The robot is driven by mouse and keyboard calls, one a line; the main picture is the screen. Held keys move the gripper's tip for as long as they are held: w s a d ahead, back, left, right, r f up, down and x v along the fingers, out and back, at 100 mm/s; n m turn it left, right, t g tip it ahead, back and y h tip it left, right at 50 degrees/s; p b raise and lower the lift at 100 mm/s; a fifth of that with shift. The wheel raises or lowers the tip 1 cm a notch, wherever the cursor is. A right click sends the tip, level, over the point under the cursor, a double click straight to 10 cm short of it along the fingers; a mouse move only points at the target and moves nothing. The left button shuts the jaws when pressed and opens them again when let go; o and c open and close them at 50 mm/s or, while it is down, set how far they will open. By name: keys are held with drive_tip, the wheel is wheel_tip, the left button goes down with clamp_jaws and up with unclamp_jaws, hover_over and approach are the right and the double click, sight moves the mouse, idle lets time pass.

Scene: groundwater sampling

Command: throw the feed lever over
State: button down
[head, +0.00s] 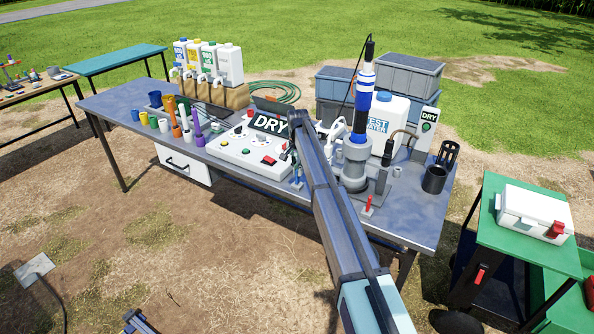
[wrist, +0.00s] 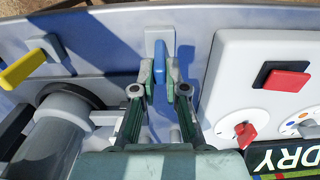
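A blue lever (wrist: 159,62) stands on a small pale plate in the wrist view, beside the control box. I take it to be the feed lever, though I see no label on it. My gripper (wrist: 158,78) has one finger on each side of the lever, with narrow gaps showing, so it looks open around it. In the head view my arm comes down over the table, and my gripper (head: 296,163) is at the box's right edge, partly hidden. Some blue shows under it there.
The white control box (head: 240,153) with a DRY display (head: 270,123) is close beside my gripper. A grey pump (head: 354,165) stands to the right, with a red lever (head: 368,205) in front. A yellow handle (wrist: 22,70) shows in the wrist view. Cups and bottles stand left.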

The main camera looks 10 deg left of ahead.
drive_tip(key=shift+f, duration=0.1)
drive_tip(key=shift+s+d+f+t+y+b, duration=0.15)
drive_tip(key=shift+s+d+f+y+b, duration=0.15)
drive_tip(key=shift+d+b, duration=0.2)
drive_tip(key=shift+s+d+f+t+y+b, duration=0.1)
drive_tip(key=shift+s+d+t+y+b, duration=0.1)
drive_tip(key=shift+s+d+b, duration=0.25)
drive_tip(key=shift+s+d+f+y, duration=0.1)
drive_tip(key=shift+d+y, duration=0.4)
drive_tip(key=shift+d, duration=0.2)
drive_tip(key=c, duration=1.9)
unclamp_jaws()
drive_tip(key=d+f+b, duration=0.1)
drive_tip(key=s+f+t+y+b, duration=0.1)
drive_tip(key=shift+d+b, duration=0.4)
drive_tip(key=shift+o, duration=0.3)
drive_tip(key=shift+s+d+f+y, duration=0.1)
drive_tip(key=shift+d+y, duration=0.1)
drive_tip(key=shift+y, duration=0.3)
